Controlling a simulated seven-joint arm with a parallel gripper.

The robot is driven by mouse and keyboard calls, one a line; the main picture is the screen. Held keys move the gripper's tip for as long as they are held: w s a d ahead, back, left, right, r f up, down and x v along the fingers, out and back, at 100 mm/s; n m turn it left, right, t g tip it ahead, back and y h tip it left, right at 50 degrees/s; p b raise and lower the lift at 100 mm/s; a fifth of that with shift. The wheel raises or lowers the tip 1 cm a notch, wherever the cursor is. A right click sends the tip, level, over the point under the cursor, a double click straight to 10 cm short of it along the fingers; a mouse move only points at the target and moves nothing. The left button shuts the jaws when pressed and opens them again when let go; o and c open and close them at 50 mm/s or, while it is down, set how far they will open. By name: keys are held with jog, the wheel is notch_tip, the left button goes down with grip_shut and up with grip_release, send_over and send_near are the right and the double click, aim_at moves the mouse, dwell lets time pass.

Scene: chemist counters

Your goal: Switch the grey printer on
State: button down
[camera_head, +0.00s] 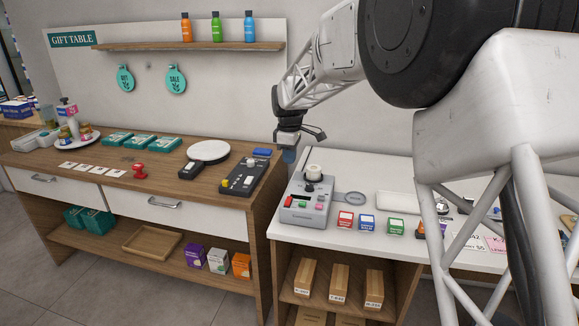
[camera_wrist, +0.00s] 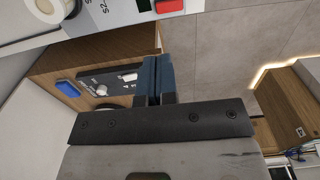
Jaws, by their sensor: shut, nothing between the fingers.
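The grey printer (camera_head: 305,213) stands at the left end of the white-topped counter. In the wrist view my gripper's blue-grey fingers (camera_wrist: 159,66) are together and empty. Part of the printer (camera_wrist: 120,14) shows along the top there, with lettering, a red control (camera_wrist: 169,5) and a white roll (camera_wrist: 46,8). I cannot read which control is the power switch.
Red, blue and green small boxes (camera_head: 367,222) stand right of the printer, by a grey round-ended piece (camera_head: 349,198). A black device (camera_head: 245,176) and blue block (camera_head: 262,153) lie on the wooden table to the left. My arm hides much of the right side.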

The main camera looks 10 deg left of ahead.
aim_at(288, 199)
notch_tip(288, 199, down, 13)
jog(key=shift+f, duration=0.1)
dwell(0.6)
jog(key=shift+f, duration=0.25)
dwell(0.4)
jog(key=shift+s+r, duration=0.35)
jog(key=shift+s, duration=0.3)
jog(key=shift+r, duration=0.2)
dwell(0.3)
notch_tip(288, 199, up, 14)
jog(key=w, duration=0.2)
jog(key=shift+w+f, duration=0.2)
jog(key=shift+f, duration=0.05)
dwell(0.4)
